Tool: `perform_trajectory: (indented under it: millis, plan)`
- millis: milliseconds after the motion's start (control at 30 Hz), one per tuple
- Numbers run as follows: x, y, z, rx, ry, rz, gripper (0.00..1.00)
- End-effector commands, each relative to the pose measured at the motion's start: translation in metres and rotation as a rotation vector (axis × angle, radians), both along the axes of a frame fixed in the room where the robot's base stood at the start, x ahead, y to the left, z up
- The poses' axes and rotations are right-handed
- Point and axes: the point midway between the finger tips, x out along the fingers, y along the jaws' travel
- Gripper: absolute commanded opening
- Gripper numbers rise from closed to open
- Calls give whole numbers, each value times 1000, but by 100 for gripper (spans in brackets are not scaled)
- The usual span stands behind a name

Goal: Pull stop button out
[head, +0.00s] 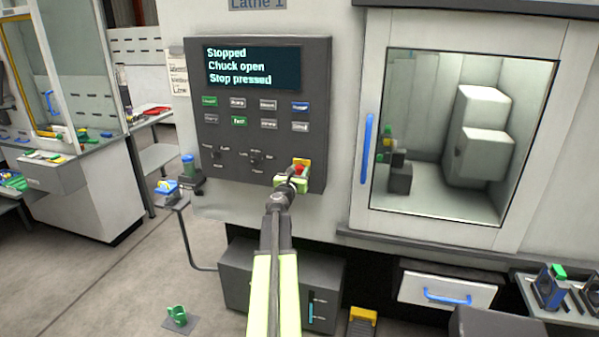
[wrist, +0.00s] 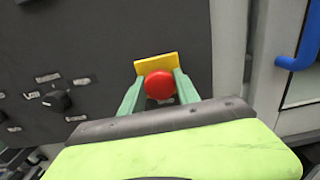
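The stop button (wrist: 160,85) is a round red knob on a yellow plate (wrist: 156,65). In the head view the button (head: 301,169) sits at the lower right corner of the dark control panel (head: 225,165). The panel's screen (head: 252,68) reads "Stopped", "Chuck open" and "Stop pressed". My gripper (head: 291,181) is at the button and partly hides it. In the wrist view the green fingers of my gripper (wrist: 159,88) stand on the left and right sides of the red knob. They are very close to it; I cannot tell whether they touch it.
Several small push buttons (head: 239,121) and rotary knobs are on the panel, left of and above my gripper. The lathe door (head: 459,130) with a blue handle (head: 367,149) is to the right. A small stand with a blue and yellow item (head: 168,187) is at the left.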

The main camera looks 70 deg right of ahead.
Motion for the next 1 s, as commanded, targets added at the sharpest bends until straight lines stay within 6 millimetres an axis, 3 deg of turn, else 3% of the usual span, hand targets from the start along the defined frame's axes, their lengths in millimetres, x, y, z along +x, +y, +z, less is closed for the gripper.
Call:
perform_trajectory:
  millis: [33, 133, 567, 600, 767, 1000]
  plan:
    - [0, 0, 0, 0, 0, 0, 19]
    - [0, 0, 0, 0, 0, 0, 6]
    - [0, 6, 0, 0, 0, 0, 5]
    - [0, 6, 0, 0, 0, -1, 41]
    - [0, 6, 0, 0, 0, 0, 62]
    - [0, 6, 0, 0, 0, 0, 62]
